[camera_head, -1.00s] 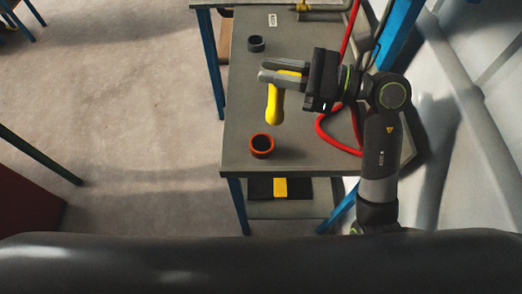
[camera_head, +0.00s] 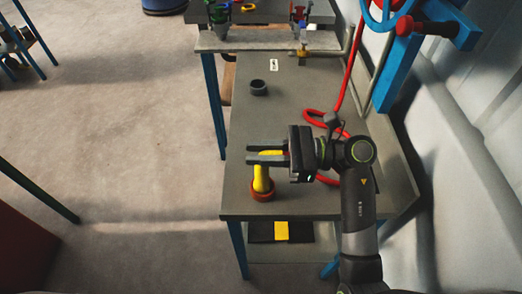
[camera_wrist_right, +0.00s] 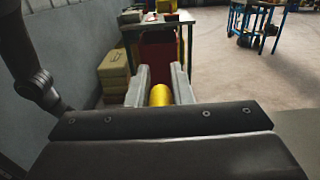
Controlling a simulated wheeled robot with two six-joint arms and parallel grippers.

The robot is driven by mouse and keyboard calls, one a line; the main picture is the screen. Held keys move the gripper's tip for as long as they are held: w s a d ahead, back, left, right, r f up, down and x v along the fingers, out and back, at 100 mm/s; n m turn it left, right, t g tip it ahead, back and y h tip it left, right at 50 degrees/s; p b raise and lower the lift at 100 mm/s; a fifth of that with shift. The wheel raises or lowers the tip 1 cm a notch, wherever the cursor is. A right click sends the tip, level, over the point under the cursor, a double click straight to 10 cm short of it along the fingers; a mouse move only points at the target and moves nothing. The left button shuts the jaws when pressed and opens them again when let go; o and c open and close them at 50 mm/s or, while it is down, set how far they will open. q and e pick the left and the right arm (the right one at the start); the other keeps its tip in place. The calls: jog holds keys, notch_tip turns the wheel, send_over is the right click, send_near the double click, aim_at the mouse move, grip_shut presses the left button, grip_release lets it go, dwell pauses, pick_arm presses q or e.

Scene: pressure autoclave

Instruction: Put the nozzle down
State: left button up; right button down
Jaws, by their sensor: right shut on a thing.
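The yellow nozzle (camera_head: 262,181) is held upright between the fingers of my right gripper (camera_head: 268,154), which is shut on it. Its lower end meets the orange-red ring holder (camera_head: 263,194) near the table's front edge. I cannot tell how far down inside the ring it sits. In the right wrist view the yellow nozzle (camera_wrist_right: 161,96) shows between the two grey fingers. My left gripper is not in view.
A dark grey ring (camera_head: 258,88) stands farther back on the grey table (camera_head: 245,128). A red hose (camera_head: 350,75) runs along the table's right side. A blue frame with a red handle (camera_head: 425,27) rises at the right. Clamps stand on the back bench.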

jog(key=shift+f, duration=0.1)
jog(key=shift+f, duration=0.1)
jog(key=c, duration=1.3)
grip_release()
